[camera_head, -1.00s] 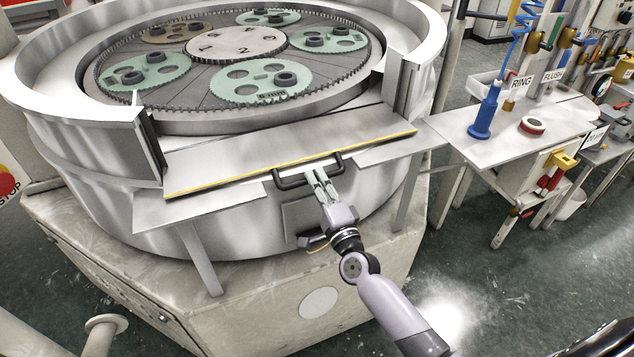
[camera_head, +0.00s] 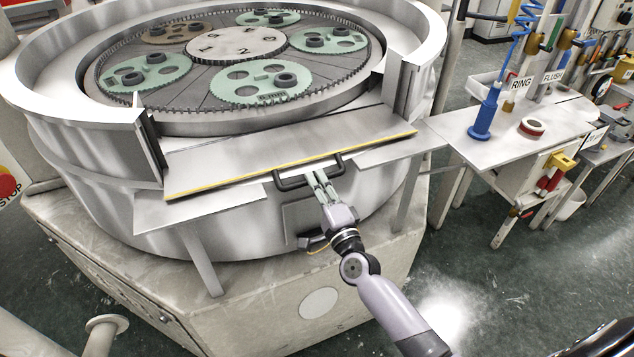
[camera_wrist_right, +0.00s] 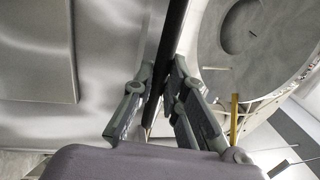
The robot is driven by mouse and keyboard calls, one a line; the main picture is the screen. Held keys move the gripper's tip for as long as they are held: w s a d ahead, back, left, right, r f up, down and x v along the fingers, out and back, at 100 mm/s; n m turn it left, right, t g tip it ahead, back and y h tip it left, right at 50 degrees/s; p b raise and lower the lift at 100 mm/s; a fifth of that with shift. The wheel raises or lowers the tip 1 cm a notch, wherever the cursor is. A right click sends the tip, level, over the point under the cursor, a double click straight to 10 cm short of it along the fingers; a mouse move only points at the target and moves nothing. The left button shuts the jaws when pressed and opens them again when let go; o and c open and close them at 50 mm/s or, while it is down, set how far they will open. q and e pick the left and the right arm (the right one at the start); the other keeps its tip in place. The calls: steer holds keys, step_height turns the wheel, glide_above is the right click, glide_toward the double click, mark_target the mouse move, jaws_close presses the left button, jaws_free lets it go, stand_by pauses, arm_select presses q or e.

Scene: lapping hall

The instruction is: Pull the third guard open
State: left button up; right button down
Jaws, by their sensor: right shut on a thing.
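The guard (camera_head: 285,150) is a flat grey metal panel with a yellow front edge, lying across the front gap in the round machine's rim. A black bar handle (camera_head: 295,182) is fixed at its front edge. My right gripper (camera_head: 317,175) reaches up from below and is shut on this handle. In the right wrist view the dark handle bar (camera_wrist_right: 172,45) runs between the two fingers of the gripper (camera_wrist_right: 160,85). The fingers hide part of the bar. My left gripper does not show in either view.
Inside the rim are green toothed discs (camera_head: 262,83) around a numbered centre plate (camera_head: 237,45). A side table (camera_head: 500,145) to the right holds a blue nozzle (camera_head: 485,115) and a red-white ring (camera_head: 532,127). Open floor (camera_head: 465,260) lies at the lower right.

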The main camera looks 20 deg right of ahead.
step_height(320, 180, up, 7)
steer(key=p, duration=0.5)
steer(key=shift+w, duration=0.25)
steer(key=c, duration=1.9)
jaws_free()
steer(key=shift+s, duration=0.1)
steer(key=shift+f, duration=0.15)
